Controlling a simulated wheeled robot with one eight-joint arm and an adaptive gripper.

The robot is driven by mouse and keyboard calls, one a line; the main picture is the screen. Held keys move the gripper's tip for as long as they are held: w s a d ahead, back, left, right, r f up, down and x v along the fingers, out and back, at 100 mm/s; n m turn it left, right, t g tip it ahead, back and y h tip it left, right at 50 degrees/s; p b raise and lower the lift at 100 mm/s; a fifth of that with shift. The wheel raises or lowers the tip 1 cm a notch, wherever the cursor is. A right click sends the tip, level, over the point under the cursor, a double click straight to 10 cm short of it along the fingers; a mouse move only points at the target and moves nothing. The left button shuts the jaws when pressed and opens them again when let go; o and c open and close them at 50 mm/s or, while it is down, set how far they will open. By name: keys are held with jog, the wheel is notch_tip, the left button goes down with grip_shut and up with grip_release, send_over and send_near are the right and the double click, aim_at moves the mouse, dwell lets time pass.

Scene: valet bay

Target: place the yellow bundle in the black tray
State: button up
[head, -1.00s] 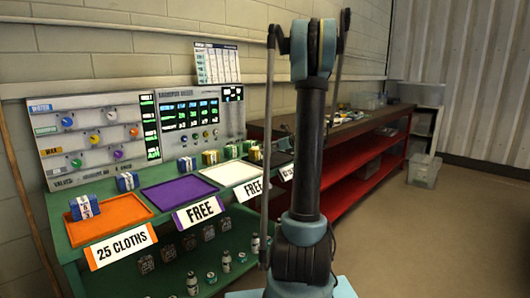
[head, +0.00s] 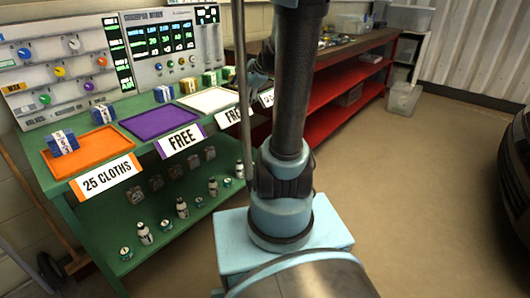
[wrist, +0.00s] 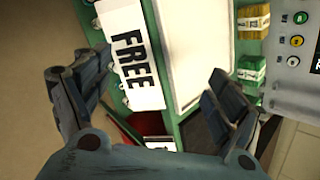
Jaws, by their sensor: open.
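The yellow bundle (wrist: 253,20) stands behind the white tray near the top right of the wrist view, banded with a pale label. In the head view a yellow bundle (head: 188,85) stands in the row at the back of the green counter. The dark surface of the black tray (wrist: 194,135) shows beyond the white tray, partly covered by my right finger. My gripper (wrist: 140,88) is open and empty over the counter's front edge, apart from the bundle.
A green bundle (wrist: 250,70) stands beside the yellow one. The white tray (head: 208,101) and purple tray (head: 158,121) are empty. A blue bundle (head: 62,142) lies on the orange tray (head: 98,150). A control panel (head: 172,45) rises behind the counter; a red bench (head: 330,105) stands right.

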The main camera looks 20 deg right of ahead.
jog(key=s+d+f+n+g+h, duration=0.1)
jog(key=s+f+n+h, duration=0.1)
jog(key=s+n, duration=0.3)
jog(key=s+d+f+n+g+h, duration=0.1)
jog(key=s+f+n, duration=0.4)
jog(key=s, duration=0.7)
jog(key=s+d+f+n+g+h, duration=0.1)
jog(key=s+f+n, duration=0.3)
jog(key=s, duration=0.5)
jog(key=shift+s+d+n+g+h, duration=0.3)
jog(key=shift+d+n+h, duration=0.2)
jog(key=shift+n+h, duration=0.35)
